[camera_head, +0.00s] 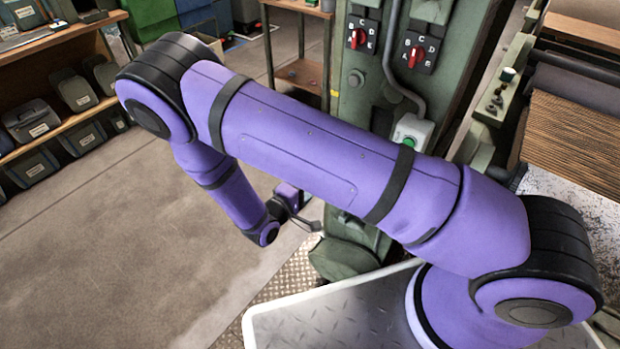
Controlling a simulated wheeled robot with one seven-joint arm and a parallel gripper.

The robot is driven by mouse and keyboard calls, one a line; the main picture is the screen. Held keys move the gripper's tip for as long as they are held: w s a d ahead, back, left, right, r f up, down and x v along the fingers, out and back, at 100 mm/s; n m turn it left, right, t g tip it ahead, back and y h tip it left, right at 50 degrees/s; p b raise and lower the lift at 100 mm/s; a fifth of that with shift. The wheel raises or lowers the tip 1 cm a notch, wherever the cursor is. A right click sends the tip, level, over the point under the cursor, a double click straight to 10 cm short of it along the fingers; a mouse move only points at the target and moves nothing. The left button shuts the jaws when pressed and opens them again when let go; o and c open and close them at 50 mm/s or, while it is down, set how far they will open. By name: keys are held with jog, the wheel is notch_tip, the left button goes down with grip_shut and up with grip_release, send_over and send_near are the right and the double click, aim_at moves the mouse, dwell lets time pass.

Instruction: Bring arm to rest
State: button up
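My purple arm crosses the view from its shoulder at lower right to the raised elbow at upper left. From there the forearm drops to the wrist. My gripper (308,222) is small in the view, just right of the wrist and low by the foot of the green machine column (346,250). Its fingers are dark and too small to tell open from shut. I see nothing held in it, but the detail is poor.
The column carries a left red rotary switch (357,38), a right red rotary switch (415,56) and a green button box (411,132). Shelves with grey bins (31,121) stand at left. A machine with corrugated sheet (570,140) is at right. The concrete floor (120,230) is clear.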

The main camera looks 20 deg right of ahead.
dwell(0.4)
jog(key=s+d+r+m+g+y, duration=0.15)
jog(key=d+r+g, duration=0.25)
jog(key=r, duration=0.5)
jog(key=s+d+r+m+g+y, duration=0.1)
jog(key=d+r+m+g+y, duration=0.2)
jog(key=r, duration=0.6)
jog(key=s+d+r+m+g, duration=0.25)
jog(key=d+r+g, duration=0.2)
jog(key=r, duration=0.45)
jog(key=s+d+r+t+y, duration=0.1)
jog(key=s+r+t+y, duration=0.2)
jog(key=s+r, duration=0.6)
jog(key=s+d+r+t+y, duration=0.2)
jog(key=s+r+t+y, duration=0.1)
jog(key=s+r+y, duration=0.4)
jog(key=shift+s+d+v, duration=0.2)
jog(key=shift+d+v, duration=0.1)
jog(key=shift+v, duration=1.4)
jog(key=shift+f, duration=0.15)
